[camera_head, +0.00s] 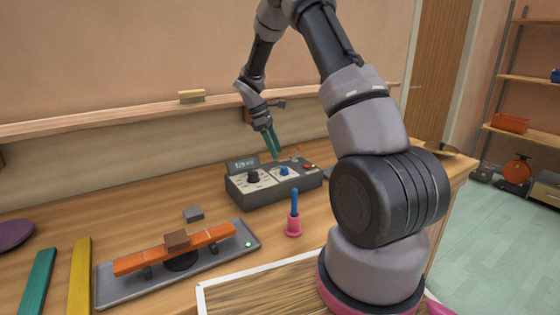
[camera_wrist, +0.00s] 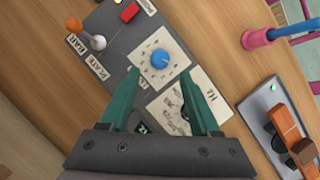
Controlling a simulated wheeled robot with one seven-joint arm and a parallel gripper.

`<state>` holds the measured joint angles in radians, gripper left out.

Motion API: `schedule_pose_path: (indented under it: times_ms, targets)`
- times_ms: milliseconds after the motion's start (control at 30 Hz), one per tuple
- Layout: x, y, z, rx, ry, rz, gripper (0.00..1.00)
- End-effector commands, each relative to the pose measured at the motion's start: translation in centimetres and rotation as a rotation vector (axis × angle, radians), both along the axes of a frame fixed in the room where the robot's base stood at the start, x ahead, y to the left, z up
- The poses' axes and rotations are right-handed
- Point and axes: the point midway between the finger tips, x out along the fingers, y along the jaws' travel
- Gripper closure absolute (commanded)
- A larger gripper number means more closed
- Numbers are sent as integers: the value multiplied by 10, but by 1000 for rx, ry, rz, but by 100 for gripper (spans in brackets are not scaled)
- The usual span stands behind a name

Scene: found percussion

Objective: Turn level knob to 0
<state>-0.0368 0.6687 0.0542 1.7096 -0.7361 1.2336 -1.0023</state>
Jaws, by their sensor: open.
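A dark grey control box (camera_head: 275,192) stands on the workbench. Its blue knob (camera_head: 284,170) sits on a white dial plate and also shows in the wrist view (camera_wrist: 159,59); the label beside it is partly hidden by a finger, so I cannot fully read it. A black knob (camera_head: 253,177) sits to its left, on a plate that reads "Hz" in the wrist view. My gripper (camera_head: 271,141) has teal fingers and is open and empty above the box. In the wrist view its fingertips (camera_wrist: 159,73) lie on either side of the blue knob's lower edge, apart from it.
The box also carries a display (camera_head: 243,164), a red switch (camera_wrist: 129,11) and an orange-tipped lever (camera_wrist: 97,41). A blue stick in a pink holder (camera_head: 294,225) stands in front of the box. An orange bar (camera_head: 140,260) on a grey tray (camera_head: 110,297) lies at front left.

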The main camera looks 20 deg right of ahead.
Motion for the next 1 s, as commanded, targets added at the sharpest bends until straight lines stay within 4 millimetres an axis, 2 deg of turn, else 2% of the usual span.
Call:
schedule_pose_path:
  times_ms: [100, 300, 833, 933, 1000]
  targets:
    - [5, 8, 21, 0, -3, 1, 37]
    - [9, 13, 39, -1, -1, 0, 37]
    - [9, 15, 44, 1, -4, -4, 37]
    - [3, 16, 60, 11, -37, -36, 37]
    - [-6, 17, 80, 25, -80, -85, 37]
